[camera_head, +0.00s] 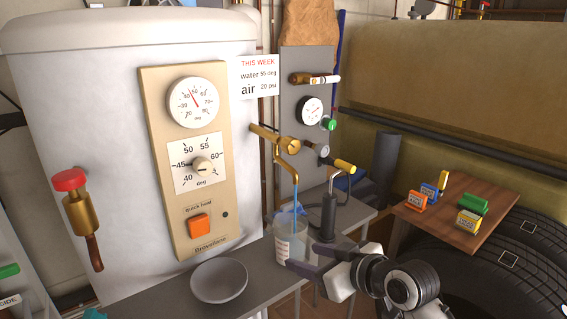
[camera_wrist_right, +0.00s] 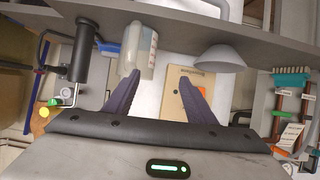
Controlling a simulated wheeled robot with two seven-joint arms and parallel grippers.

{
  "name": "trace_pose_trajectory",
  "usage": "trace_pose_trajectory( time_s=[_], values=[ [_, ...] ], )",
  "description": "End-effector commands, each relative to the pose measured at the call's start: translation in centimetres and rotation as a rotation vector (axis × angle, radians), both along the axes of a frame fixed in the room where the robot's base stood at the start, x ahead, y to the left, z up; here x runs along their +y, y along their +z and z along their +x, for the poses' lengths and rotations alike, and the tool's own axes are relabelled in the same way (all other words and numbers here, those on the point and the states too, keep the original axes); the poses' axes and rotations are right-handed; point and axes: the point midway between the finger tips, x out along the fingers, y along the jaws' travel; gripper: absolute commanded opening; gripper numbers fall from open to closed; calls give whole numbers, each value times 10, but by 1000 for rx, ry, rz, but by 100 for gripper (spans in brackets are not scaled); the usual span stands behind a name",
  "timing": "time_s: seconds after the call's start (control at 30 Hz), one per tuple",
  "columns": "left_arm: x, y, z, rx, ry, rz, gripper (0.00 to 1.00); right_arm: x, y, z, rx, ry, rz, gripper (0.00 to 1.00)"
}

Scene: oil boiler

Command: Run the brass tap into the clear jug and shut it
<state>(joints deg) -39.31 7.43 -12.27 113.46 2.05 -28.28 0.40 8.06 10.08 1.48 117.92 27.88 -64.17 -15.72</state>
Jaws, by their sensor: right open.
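The brass tap (camera_head: 287,146) sticks out from the boiler's right side. A thin blue stream (camera_head: 296,192) runs from its spout down into the clear jug (camera_head: 284,240). The jug stands upright under the tap on the grey shelf and has a pale label; its fill level is hard to tell. My right gripper (camera_head: 306,256) is open, low at the jug's right front. In the right wrist view, the jug (camera_wrist_right: 141,48) lies beyond the open fingers (camera_wrist_right: 162,74), nearer one finger; contact cannot be told. My left gripper is not in view.
A grey bowl (camera_head: 219,280) sits on the shelf left of the jug. A dark upright cylinder (camera_head: 328,215) stands close right of the jug. The boiler panel (camera_head: 183,160) has an orange button. A wooden board (camera_head: 459,212) at right holds several small coloured blocks.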

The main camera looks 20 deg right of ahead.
Motion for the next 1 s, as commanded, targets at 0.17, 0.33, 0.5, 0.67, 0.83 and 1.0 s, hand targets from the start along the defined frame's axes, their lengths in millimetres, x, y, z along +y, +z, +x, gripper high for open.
trace_pose_trajectory(
  time_s=[0.17,0.33,0.5,0.67,0.83,1.0],
  values=[
    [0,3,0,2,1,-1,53,-15,90,61,-220,3,74,50],
    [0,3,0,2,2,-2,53,-29,164,92,-384,1,134,50],
    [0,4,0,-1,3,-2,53,-32,189,105,-439,-2,159,50],
    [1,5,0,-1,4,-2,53,-23,190,127,-438,-1,161,50],
    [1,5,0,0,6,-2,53,-12,190,157,-438,-2,161,50],
    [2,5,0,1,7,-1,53,-4,189,181,-437,-3,159,50]
  ],
)
